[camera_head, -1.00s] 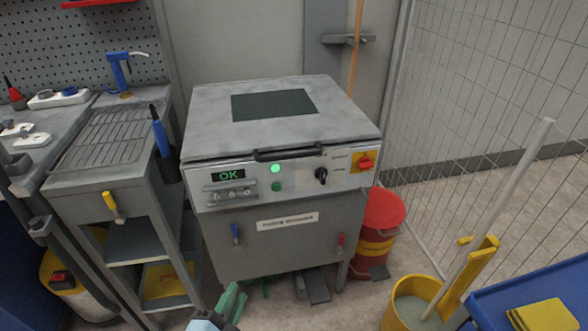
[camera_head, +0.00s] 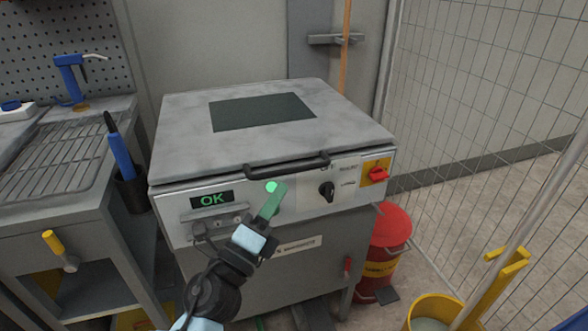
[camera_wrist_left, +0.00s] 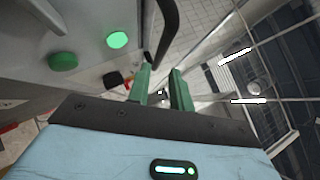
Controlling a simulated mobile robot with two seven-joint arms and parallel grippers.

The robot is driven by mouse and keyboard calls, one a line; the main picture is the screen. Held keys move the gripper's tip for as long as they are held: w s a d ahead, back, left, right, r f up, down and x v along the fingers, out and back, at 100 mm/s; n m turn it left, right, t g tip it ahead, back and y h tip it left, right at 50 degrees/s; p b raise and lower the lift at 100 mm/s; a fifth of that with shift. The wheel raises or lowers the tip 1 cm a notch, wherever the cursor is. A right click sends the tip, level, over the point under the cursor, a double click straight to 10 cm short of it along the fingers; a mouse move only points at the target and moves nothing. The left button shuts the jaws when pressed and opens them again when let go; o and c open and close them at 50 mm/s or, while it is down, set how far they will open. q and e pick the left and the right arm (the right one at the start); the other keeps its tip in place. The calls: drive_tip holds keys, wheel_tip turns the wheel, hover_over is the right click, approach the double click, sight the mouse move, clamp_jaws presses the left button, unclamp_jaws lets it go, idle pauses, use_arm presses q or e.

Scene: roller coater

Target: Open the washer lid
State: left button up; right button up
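The washer (camera_head: 175,215) is a grey box-shaped machine with its flat lid (camera_head: 180,125) closed. A dark bar handle (camera_head: 287,165) runs along the lid's front edge. My left gripper (camera_head: 276,192) has green fingers and is in front of the control panel, just below the handle. In the left wrist view the two fingers (camera_wrist_left: 160,80) are apart with nothing between them. The dark handle (camera_wrist_left: 168,28) passes just beyond the fingertips there; I cannot tell if they touch. My right gripper is not in view.
The panel has a green OK display (camera_head: 212,199), a lit green button (camera_head: 271,187), a black knob (camera_head: 327,191) and a red switch (camera_head: 377,174). A sink bench (camera_head: 60,220) stands left.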

sight(294, 170)
use_arm(q)
drive_tip(key=x, duration=0.7)
drive_tip(key=shift+w, duration=0.1)
drive_tip(key=shift+c, duration=0.4)
clamp_jaws()
